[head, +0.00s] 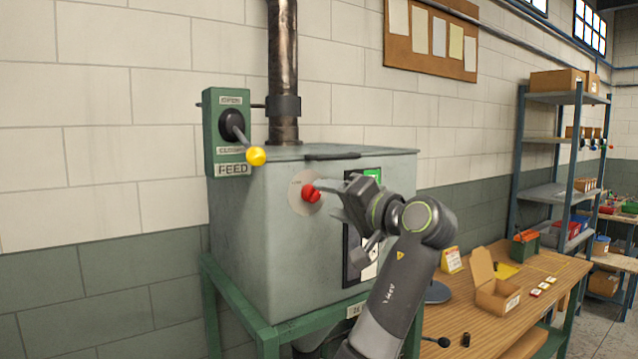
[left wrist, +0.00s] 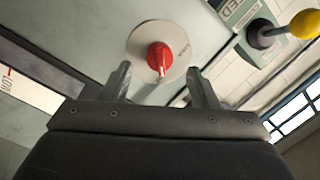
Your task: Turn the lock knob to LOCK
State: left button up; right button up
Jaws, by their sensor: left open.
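The red lock knob (head: 310,192) sits on a pale round plate (head: 298,205) on the front of the grey machine cabinet. In the left wrist view the knob (left wrist: 159,58) is ahead of my left gripper, with its plate (left wrist: 178,38) around it. My left gripper (left wrist: 163,80) is open, its two fingers on either side of the knob's line and apart from it. In the head view my left gripper (head: 330,190) is close to the knob's right side. The plate's lettering is too small to read surely. My right gripper is in neither view.
A green FEED panel (head: 212,135) with a yellow-tipped lever (head: 256,156) is at the cabinet's upper left. A panel with a green screen (head: 373,176) is partly behind my arm. A wooden bench (head: 480,325) with small boxes stands at right.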

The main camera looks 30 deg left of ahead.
aim_at(317, 196)
pick_arm(q)
jog(key=p+x, duration=0.1)
jog(key=x, duration=0.3)
jog(key=shift+a, duration=0.2)
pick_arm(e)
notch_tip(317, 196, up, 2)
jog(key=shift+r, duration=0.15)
pick_arm(q)
jog(key=shift+d, duration=0.1)
